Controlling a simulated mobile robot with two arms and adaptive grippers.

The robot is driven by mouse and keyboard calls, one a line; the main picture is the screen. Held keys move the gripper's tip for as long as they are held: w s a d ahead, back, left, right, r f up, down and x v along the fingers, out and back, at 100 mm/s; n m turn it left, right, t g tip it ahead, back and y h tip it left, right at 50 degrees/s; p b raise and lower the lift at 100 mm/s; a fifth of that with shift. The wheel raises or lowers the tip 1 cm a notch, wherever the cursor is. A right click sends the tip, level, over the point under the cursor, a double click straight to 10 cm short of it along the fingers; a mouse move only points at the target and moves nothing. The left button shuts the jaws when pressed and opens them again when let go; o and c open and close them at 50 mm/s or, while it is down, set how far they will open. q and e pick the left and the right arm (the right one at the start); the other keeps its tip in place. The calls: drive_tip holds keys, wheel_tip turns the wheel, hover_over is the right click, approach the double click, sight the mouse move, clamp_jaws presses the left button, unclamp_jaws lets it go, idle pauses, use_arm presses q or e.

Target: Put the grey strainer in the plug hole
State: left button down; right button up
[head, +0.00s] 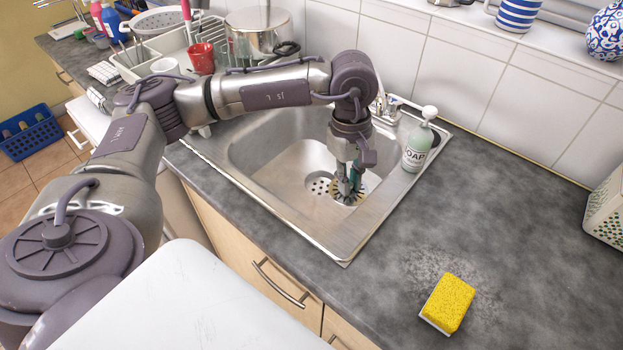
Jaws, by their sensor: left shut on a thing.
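My left gripper (350,182) reaches down into the steel sink (262,150), fingers pointing at its floor. It is shut on what looks like the grey strainer, which is small and mostly hidden by the fingers. Right under the fingertips is a round fitting with a pale yellowish rim and dark slots, which appears to be the plug hole (343,201). I cannot tell whether the strainer is seated in it or held just above. A round plate with dark holes (319,186) lies in the sink floor just left of the fingers. My right gripper is not in view.
A soap bottle (417,147) stands on the sink's right rim, close to my left gripper, with the tap (387,104) behind. A yellow sponge (449,302) lies on the grey counter at the front right. A dish rack with a red mug (201,58) stands left of the sink.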

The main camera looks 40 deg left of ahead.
use_arm(q)
drive_tip(key=w+a+n+t+b, duration=0.1)
drive_tip(key=w+a+n, duration=0.2)
drive_tip(key=w+n, duration=0.5)
drive_tip(key=n+b, duration=0.4)
drive_tip(key=n, duration=0.7)
hover_over(322, 188)
drive_tip(key=shift+t+y, duration=0.4)
drive_tip(key=f, duration=2.1)
drive_tip(key=shift+s+a, duration=0.1)
drive_tip(key=shift+s, duration=0.1)
wheel_tip(322, 188, down, 4)
drive_tip(key=shift+f, duration=0.1)
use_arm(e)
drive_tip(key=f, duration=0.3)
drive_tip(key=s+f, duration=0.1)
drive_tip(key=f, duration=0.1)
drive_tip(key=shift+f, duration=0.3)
